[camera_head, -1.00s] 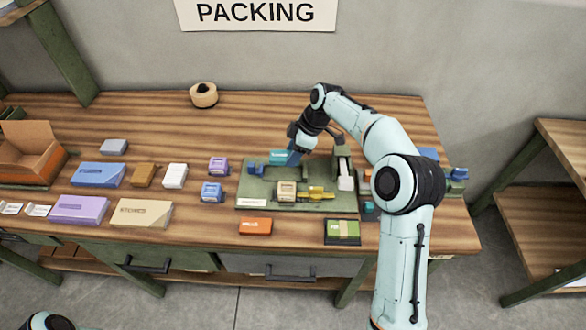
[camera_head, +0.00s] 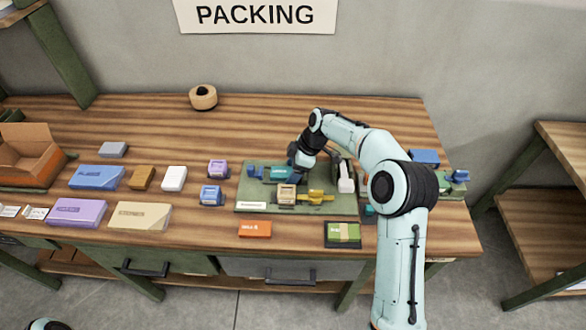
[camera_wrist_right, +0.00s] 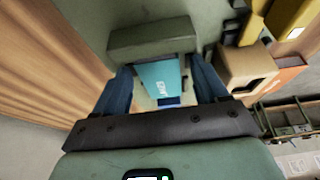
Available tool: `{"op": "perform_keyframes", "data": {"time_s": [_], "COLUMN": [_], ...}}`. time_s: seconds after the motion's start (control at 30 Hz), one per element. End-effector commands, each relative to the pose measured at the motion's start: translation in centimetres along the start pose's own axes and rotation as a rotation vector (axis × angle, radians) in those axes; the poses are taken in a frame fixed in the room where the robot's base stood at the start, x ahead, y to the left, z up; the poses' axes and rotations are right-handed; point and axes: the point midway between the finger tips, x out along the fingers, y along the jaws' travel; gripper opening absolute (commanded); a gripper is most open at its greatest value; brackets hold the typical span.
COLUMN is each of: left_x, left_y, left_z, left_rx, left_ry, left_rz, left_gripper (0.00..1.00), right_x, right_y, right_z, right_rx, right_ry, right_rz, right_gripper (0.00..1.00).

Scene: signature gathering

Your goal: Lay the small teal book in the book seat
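The small teal book (camera_head: 279,173) lies low over the green board (camera_head: 250,196), beside a blue part (camera_head: 255,171) at its left. In the right wrist view the teal book (camera_wrist_right: 158,76) is between my two blue fingers, with a gap on each side. My right gripper (camera_head: 293,163) is open around it. A green block (camera_wrist_right: 150,42) stands against the book's far end. The seat under the book is mostly hidden, so I cannot tell how flat the book rests. My left gripper is not in view.
On the board are a tan block (camera_head: 286,194), a yellow clamp (camera_head: 317,196) and a white part (camera_head: 346,178). An orange box (camera_head: 255,229) and a green box (camera_head: 342,233) lie in front. Several boxes lie to the left. The table's back is clear except for a tape roll (camera_head: 203,97).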

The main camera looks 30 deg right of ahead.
Motion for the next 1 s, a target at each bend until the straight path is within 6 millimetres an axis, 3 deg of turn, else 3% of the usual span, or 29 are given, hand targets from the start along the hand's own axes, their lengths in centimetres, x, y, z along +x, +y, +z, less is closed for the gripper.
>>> {"op": "perform_keyframes", "data": {"time_s": [0.37, 0.8, 1.0], "left_x": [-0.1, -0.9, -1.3], "left_y": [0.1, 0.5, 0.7], "left_z": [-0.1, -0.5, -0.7], "left_rx": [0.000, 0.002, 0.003], "left_ry": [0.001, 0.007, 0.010], "left_rz": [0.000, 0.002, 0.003], "left_gripper": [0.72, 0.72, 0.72], "right_x": [-0.7, -9.3, -11.7], "right_y": [0.1, 0.1, 0.1], "right_z": [-0.1, -0.1, -0.1], "right_rx": [0.000, 0.000, 0.000], "right_ry": [0.000, 0.001, 0.001], "right_rz": [0.002, 0.004, 0.001], "right_gripper": [0.72, 0.72, 0.72]}}
